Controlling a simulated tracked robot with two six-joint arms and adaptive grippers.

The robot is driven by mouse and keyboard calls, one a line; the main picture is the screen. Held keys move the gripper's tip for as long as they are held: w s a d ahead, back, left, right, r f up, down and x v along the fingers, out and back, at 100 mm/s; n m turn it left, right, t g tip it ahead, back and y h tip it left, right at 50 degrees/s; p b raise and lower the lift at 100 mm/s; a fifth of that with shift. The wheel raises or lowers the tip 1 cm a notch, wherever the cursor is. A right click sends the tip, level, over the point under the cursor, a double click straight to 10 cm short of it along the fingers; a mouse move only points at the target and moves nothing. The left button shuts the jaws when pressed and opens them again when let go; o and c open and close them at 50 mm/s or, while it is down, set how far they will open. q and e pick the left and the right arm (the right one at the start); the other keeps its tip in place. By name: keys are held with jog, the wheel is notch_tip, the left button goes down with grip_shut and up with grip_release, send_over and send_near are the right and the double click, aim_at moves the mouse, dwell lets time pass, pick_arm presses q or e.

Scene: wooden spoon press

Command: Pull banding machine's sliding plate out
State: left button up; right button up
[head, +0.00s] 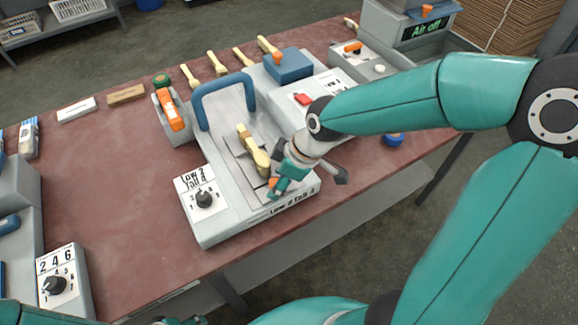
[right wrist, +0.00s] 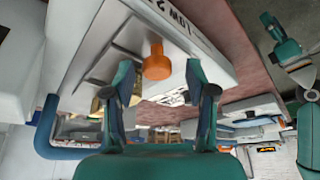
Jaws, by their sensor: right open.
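The banding machine (head: 225,210) is the pale grey unit with a blue hoop handle (head: 222,88) in the middle of the table. Its flat grey sliding plate (head: 233,150) lies under a wooden spoon (head: 254,152). An orange knob (head: 272,183) is at the plate's front end; it also shows in the right wrist view (right wrist: 157,64). My right gripper (head: 279,175) is open at the knob, its fingers (right wrist: 160,78) apart on either side in that view. I cannot tell whether they touch it. My left gripper (head: 180,321) barely shows at the bottom edge; its fingers are unclear.
A unit with a red button (head: 303,98) and a blue block (head: 288,65) stands behind the machine. Several wooden spoons (head: 216,63) lie along the far edge. A dial unit (head: 62,280) is at the lower left. Red tabletop is clear on the left (head: 110,180).

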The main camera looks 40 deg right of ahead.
jog(key=v, duration=1.1)
jog(key=shift+d, duration=0.1)
